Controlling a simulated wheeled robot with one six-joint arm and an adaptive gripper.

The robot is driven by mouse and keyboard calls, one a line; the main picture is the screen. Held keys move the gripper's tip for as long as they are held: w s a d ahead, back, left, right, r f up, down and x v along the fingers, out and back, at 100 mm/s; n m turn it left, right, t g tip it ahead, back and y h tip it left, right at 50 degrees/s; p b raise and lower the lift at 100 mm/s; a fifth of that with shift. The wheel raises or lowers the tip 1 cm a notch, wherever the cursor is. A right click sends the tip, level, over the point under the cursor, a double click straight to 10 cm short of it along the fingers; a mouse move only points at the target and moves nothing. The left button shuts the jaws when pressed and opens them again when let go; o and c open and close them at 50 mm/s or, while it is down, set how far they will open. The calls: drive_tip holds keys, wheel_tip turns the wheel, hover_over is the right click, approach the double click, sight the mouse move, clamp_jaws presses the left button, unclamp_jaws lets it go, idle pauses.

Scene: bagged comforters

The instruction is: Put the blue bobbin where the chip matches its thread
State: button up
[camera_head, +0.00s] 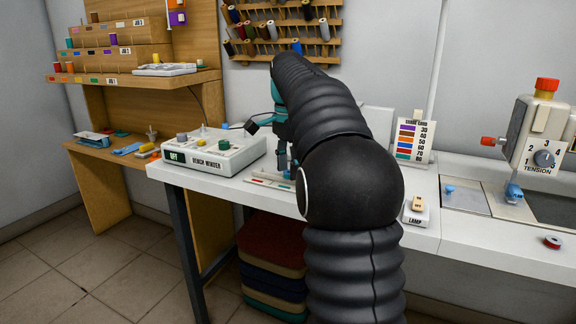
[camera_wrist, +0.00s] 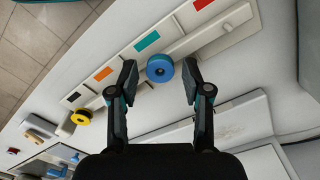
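The blue bobbin (camera_wrist: 160,68) lies between the fingers of my gripper (camera_wrist: 160,76) in the wrist view, with a small gap on each side. My gripper is open around it. The bobbin overlaps the pale chip strip (camera_wrist: 122,61), just below its teal chip (camera_wrist: 147,41). I cannot tell whether it is seated on a peg. The strip also carries a black chip (camera_wrist: 73,97), an orange chip (camera_wrist: 103,74) and a red chip (camera_wrist: 202,4). A yellow bobbin (camera_wrist: 82,117) sits near the black chip. In the head view, my arm hides most of the strip (camera_head: 262,180).
A bare white peg (camera_wrist: 228,27) stands by the red chip. The bench winder (camera_head: 212,150) is left of the strip in the head view. A lamp switch (camera_head: 416,211), thread chart (camera_head: 408,141) and tension unit (camera_head: 540,135) are to the right. The bench front edge is close.

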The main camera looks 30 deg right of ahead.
sight(288, 178)
drive_tip(key=shift+r, duration=0.1)
wheel_tip(288, 178, up, 13)
drive_tip(key=p, duration=0.4)
idle(0.3)
drive_tip(key=s+a+f+n+t, duration=0.3)
drive_tip(key=s+a+f+n, duration=0.2)
drive_tip(key=s+a+n, duration=0.7)
drive_tip(key=s+a+f+n+t, duration=0.1)
drive_tip(key=s+a+f+n, duration=0.1)
drive_tip(key=s+f, duration=0.6)
drive_tip(key=s+a+f+n+t, duration=0.1)
drive_tip(key=s+a+f+n, duration=0.1)
drive_tip(key=s+f, duration=0.6)
drive_tip(key=shift+a+f+n+t, duration=0.3)
drive_tip(key=shift+f+n, duration=0.3)
drive_tip(key=shift+f, duration=0.05)
